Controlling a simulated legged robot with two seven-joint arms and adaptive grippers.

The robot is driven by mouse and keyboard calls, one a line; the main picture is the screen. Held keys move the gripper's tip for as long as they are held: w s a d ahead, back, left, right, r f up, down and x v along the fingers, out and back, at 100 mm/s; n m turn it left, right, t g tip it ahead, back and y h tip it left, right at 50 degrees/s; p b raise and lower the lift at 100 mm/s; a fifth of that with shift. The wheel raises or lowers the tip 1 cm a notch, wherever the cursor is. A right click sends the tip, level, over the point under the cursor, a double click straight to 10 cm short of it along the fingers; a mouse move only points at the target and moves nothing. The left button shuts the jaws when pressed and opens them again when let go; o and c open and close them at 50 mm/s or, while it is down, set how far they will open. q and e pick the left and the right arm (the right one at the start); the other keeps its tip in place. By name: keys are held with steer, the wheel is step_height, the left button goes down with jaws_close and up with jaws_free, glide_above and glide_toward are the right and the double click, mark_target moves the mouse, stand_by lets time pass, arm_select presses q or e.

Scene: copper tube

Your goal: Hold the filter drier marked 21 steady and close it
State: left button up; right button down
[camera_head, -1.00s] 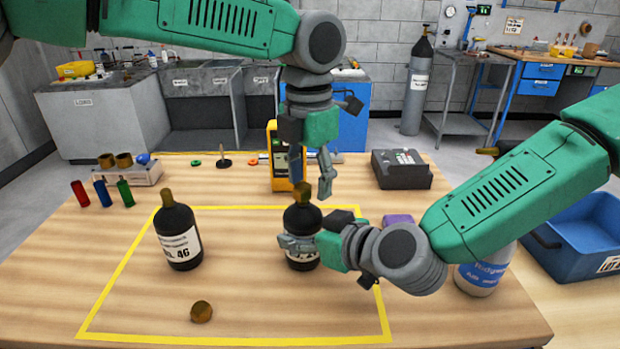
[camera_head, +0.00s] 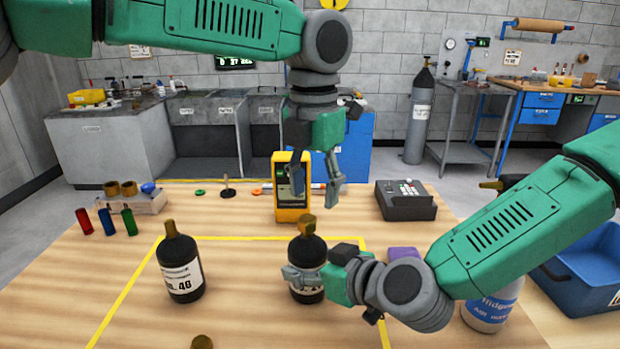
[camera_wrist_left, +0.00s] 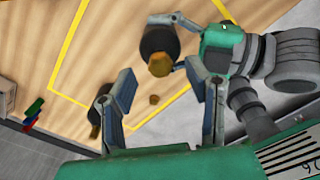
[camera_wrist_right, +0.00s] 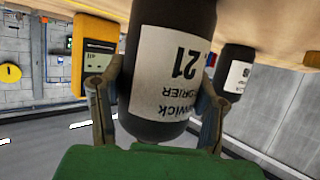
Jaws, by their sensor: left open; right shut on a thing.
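The filter drier marked 21 (camera_head: 307,255) is a black bottle with a white label and a brass top (camera_head: 307,226). It stands upright on the table inside the yellow outline; "21" reads on its label in the right wrist view (camera_wrist_right: 180,75). My right gripper (camera_head: 309,276) is shut around its body from the right. My left gripper (camera_head: 318,186) is open and empty, pointing down above the drier and apart from it. In the left wrist view the brass top (camera_wrist_left: 160,65) shows beyond the open fingers. Whether the top is seated fully, I cannot tell.
A second black bottle marked 46 (camera_head: 181,270) stands to the left. A loose brass piece (camera_head: 202,342) lies at the front. A yellow meter (camera_head: 291,200), a dark box device (camera_head: 405,200) and small coloured cylinders (camera_head: 105,221) stand behind. A white bottle (camera_head: 490,312) is at right.

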mark_target(308, 217)
arm_select(q)
steer(key=n, duration=0.4)
steer(key=shift+s, duration=0.1)
steer(key=n, duration=0.4)
steer(key=shift+s+r+n, duration=0.1)
steer(key=shift+n, duration=0.3)
steer(key=n, duration=0.6)
steer(key=shift+s+r+n, duration=0.1)
steer(key=shift+s+n, duration=0.05)
steer(key=shift+n, duration=0.25)
steer(key=n, duration=0.6)
steer(key=shift+s+a+r+n, duration=0.1)
steer(key=shift+n, duration=0.3)
steer(key=n, duration=0.4)
steer(key=shift+r+n, duration=0.15)
steer(key=shift+n, duration=0.15)
steer(key=n, duration=0.4)
steer(key=shift+a+r, duration=0.1)
steer(key=shift+r, duration=0.05)
steer(key=n, duration=0.7)
steer(key=shift+r, duration=0.2)
steer(key=n, duration=0.7)
steer(key=shift+a+r, duration=0.1)
steer(key=shift+r, duration=0.15)
steer(key=n, duration=0.6)
steer(key=shift+a+r+n, duration=0.1)
steer(key=shift+r+n, duration=0.2)
steer(key=n, duration=0.5)
steer(key=shift+a+r, duration=0.1)
steer(key=shift+r, duration=0.1)
